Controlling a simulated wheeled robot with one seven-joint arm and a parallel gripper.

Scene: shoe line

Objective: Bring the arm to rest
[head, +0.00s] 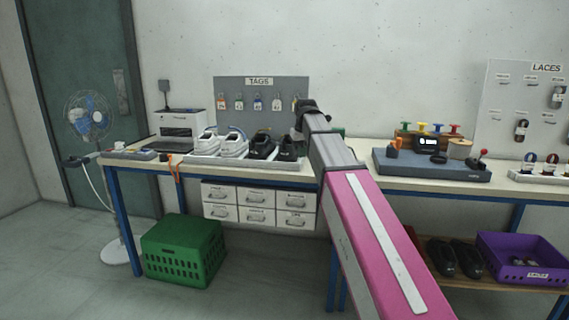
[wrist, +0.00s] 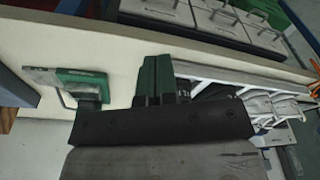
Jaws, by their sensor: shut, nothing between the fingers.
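My arm reaches forward from the lower right in the head view, over the bench, and its dark wrist end hides the gripper there. In the wrist view my gripper (wrist: 155,78) shows as two green fingers side by side, shut with nothing between them. It is over the pale bench top (wrist: 120,60). A green and grey object (wrist: 75,84) with a thin loop lies on the bench to the left of the fingers. A rack with shoes (wrist: 270,105) is to their right.
White shoes (head: 221,145) and black shoes (head: 274,148) stand on the bench left of my arm, below the tags board (head: 230,87). A grey station (head: 430,168) is to the right. A green crate (head: 183,251) and fan (head: 88,115) stand at left. Open floor lies in front.

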